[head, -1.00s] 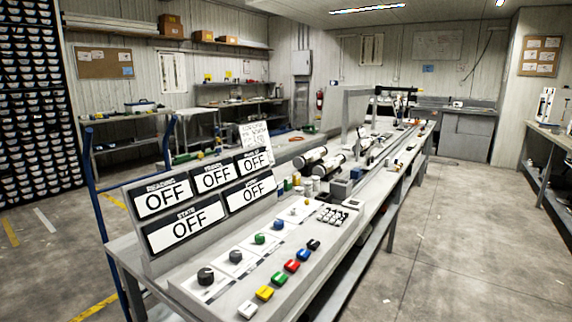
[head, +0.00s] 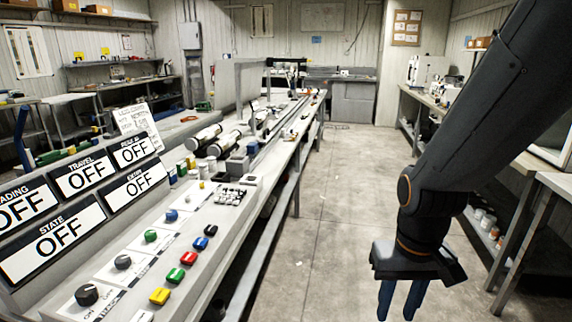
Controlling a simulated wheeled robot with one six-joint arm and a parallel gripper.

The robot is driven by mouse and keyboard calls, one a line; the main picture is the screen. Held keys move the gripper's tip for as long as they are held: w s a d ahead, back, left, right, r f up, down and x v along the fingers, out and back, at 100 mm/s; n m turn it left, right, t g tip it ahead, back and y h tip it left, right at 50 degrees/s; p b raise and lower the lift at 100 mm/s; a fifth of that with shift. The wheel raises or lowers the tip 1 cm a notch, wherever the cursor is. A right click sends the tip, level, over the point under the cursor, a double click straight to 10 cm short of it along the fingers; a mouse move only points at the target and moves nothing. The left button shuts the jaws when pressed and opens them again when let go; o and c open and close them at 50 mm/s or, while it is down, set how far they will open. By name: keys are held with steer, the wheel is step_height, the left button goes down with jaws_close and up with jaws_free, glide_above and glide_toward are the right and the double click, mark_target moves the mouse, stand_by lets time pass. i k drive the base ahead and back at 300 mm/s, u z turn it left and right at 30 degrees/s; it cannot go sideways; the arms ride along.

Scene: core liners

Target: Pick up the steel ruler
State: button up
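My gripper (head: 400,300) hangs at the lower right in the head view, pointing down over the concrete floor. Its two blue fingers are apart with nothing seen between them, and their tips are near the picture's bottom edge. It is to the right of the long grey bench (head: 262,196), well clear of it. I cannot make out a steel ruler anywhere; the small items on the far part of the bench are too small to tell.
The bench carries a panel of OFF signs (head: 70,235), coloured switches (head: 188,258) and dark-and-white cylinders (head: 205,137). A side bench (head: 436,112) with equipment runs along the right wall. The floor aisle (head: 340,190) between them is clear.

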mark_target(267, 135)
steer(key=i, duration=3.85)
steer(key=u, duration=0.4)
